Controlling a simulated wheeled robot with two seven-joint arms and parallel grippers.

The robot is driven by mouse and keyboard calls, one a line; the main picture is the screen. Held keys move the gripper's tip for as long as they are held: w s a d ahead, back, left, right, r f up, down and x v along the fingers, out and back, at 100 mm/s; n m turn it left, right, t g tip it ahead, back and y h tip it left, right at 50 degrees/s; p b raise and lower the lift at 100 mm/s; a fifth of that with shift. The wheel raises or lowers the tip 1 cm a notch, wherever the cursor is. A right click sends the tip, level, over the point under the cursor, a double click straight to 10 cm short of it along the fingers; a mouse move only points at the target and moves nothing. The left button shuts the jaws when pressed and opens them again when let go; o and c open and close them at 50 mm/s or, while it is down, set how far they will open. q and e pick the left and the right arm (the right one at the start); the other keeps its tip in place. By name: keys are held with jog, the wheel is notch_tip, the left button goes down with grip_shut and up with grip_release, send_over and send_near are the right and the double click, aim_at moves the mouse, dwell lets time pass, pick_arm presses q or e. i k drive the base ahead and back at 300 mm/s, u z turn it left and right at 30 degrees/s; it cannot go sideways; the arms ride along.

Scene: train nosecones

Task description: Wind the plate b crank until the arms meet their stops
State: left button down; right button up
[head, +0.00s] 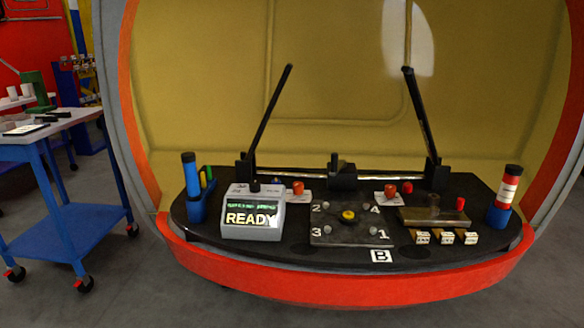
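A black bench (290,262) with a red front edge carries the task's parts. A white label B (381,256) sits at its front, beside a dark square plate (338,236) with corner studs numbered 1 to 4 and a yellow-ringed hub (348,216). I cannot make out which part is the crank. Behind, a left black arm (268,115) and a right black arm (421,115) rise tilted from black blocks joined by a shiny rod (295,174). A black block (342,178) sits mid-rod. I cannot tell any stops apart. Neither gripper is in view.
A grey box (252,212) shows READY. A blue bottle (191,175) stands at left, a red-and-white bottle (509,186) at right. Red knobs (297,187), a metal block (434,214) and small lettered cubes (446,238) crowd the bench. A blue cart (60,235) stands left.

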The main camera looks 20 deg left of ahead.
aim_at(336, 165)
jog(key=u, duration=0.25)
jog(key=i, duration=0.85)
jog(key=z, duration=0.15)
